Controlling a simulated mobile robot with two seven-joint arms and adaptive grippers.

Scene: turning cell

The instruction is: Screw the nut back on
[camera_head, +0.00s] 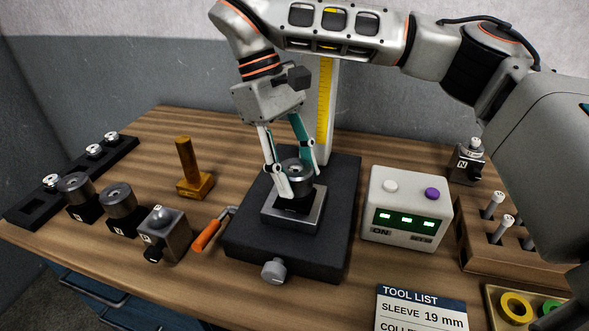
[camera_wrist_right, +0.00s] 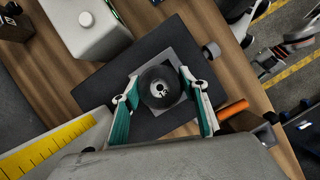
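A round metal nut-like part (camera_head: 297,169) with a central hole sits on a dark holder, on a square metal plate (camera_head: 291,222) of a dark fixture base (camera_head: 340,215). The wrist view shows it from above as a dark round part (camera_wrist_right: 158,88). My right gripper (camera_head: 295,178) reaches down over it, a finger on each side, and the fingers also show in the wrist view (camera_wrist_right: 159,76). The fingertips are very close to its sides; I cannot tell whether they touch it. Any thread below is hidden. My left gripper is not in view.
Two similar round parts (camera_head: 74,188) (camera_head: 118,201) stand on dark blocks at the left. An orange-handled tool (camera_head: 208,234) lies beside the base. A box (camera_head: 408,207) with green lights stands right of it. A yellow scale (camera_head: 325,110) rises behind. A brown post (camera_head: 189,162) stands back left.

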